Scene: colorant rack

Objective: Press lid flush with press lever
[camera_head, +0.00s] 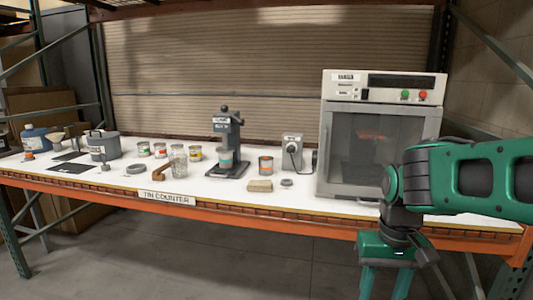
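A small dark grey press (236,128) stands on the white counter, left of the big machine. Its lever, with a dark knob (224,109), points up at the top. A tin (226,160) with a teal band sits under the press head; whether its lid is on is too small to tell. My gripper (386,284) hangs at the lower right, in front of the counter's edge and well apart from the press. Its two green fingers point down with a gap between them, and nothing shows between them. The fingertips are cut off by the frame's bottom edge.
A large grey machine (380,88) with a glass door stands right of the press. Several tins, a glass jar (179,163) and a grey pot (103,145) are left.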

